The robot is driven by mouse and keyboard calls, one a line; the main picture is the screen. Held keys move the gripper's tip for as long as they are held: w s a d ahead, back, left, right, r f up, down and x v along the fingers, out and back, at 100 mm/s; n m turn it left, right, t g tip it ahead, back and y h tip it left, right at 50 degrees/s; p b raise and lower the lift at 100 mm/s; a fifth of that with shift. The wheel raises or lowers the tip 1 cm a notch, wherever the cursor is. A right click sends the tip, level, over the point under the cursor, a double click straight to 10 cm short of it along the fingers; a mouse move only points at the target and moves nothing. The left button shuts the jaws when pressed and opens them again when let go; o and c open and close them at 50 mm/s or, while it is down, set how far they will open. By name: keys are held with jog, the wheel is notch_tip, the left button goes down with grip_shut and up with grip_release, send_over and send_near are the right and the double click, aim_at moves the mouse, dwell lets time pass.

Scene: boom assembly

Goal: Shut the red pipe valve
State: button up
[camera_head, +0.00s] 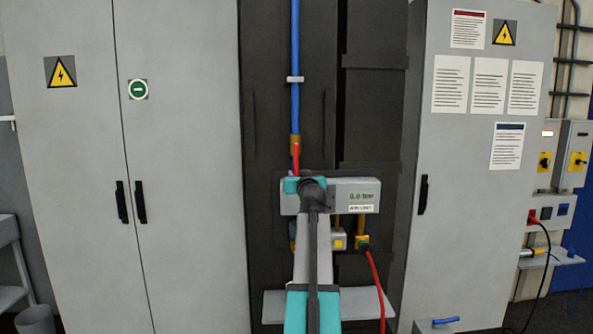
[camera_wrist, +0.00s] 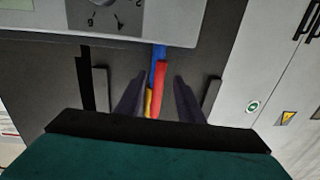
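The red pipe valve handle (camera_head: 296,154) hangs down in line with the blue pipe (camera_head: 295,60), just under the brass valve body (camera_head: 295,140) in the head view. In the wrist view the red handle (camera_wrist: 160,80) shows between the two dark fingers of my gripper (camera_wrist: 159,84). The fingers stand apart, with gaps on both sides of the handle. I cannot tell how far the handle reaches between the fingertips. In the head view my arm and wrist hide the fingers and the handle's lower end.
A grey box with a green display (camera_head: 362,195) sits behind my wrist. A red hose (camera_head: 375,280) runs down from a yellow-green fitting (camera_head: 362,242). A grey shelf (camera_head: 352,303) juts out below. Grey cabinets (camera_head: 190,200) stand at both sides.

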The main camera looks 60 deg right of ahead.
aim_at(297, 172)
jog(key=shift+p+x, duration=0.85)
jog(key=shift+x, duration=1.9)
grip_shut()
